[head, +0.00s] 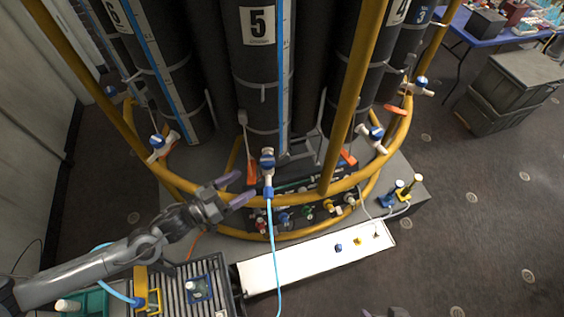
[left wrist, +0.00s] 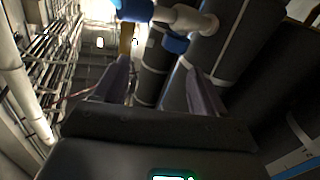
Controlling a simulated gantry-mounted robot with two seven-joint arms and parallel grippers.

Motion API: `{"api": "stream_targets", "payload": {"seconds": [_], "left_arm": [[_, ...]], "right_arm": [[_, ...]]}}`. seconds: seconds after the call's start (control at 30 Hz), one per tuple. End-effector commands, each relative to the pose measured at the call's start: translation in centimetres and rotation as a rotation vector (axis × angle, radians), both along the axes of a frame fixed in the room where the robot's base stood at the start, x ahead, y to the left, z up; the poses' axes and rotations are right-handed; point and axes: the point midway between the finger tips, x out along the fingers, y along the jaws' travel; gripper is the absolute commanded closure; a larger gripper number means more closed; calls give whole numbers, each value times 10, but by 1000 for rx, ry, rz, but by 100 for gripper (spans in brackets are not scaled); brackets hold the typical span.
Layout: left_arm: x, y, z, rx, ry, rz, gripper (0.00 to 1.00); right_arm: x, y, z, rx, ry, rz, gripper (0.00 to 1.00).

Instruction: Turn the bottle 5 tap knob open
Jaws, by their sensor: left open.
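Bottle 5 (head: 250,90) is a dark upright cylinder with a white "5" label, standing in the middle of the rack. Its tap has a blue knob (head: 267,158) on a white body, with a light blue hose hanging from it. My left gripper (head: 238,188) is open and empty, just left of and below this tap, its fingers pointing toward it. In the left wrist view, a white tap with blue parts (left wrist: 174,43) shows beyond and above the two spread fingers (left wrist: 158,75); they appear apart from it. A small grey piece at the head view's bottom edge may be my right gripper.
A yellow rail (head: 350,90) curves around the bottles, close to my left gripper. Other blue-knobbed taps sit left (head: 157,141) and right (head: 376,132). A white board (head: 310,262) with small parts lies below. Grey crates (head: 510,85) stand at right; open floor lies below them.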

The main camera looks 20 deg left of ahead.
Motion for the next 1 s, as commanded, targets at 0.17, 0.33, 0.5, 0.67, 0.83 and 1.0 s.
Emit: {"api": "stream_targets", "payload": {"seconds": [0.17, 0.33, 0.5, 0.67, 0.83, 1.0], "left_arm": [[17, 18, -7, 73, -55, -7, 29], [27, 16, 0, 75, -77, -5, 29], [42, 5, 2, 73, -80, -3, 29], [63, -11, 3, 71, -80, -4, 29], [84, -28, 2, 73, -79, -6, 29], [100, -39, 1, 74, -77, -4, 29]], "right_arm": [[-1, 0, -31, 0, 1, 0, 12], [-4, -1, -36, -5, 8, 4, 12], [-3, -3, -34, -11, 5, 8, 12], [-3, -3, -34, -12, 3, 8, 12], [-2, -3, -33, -11, 1, 8, 12], [-2, -2, -33, -7, 1, 5, 12]]}}
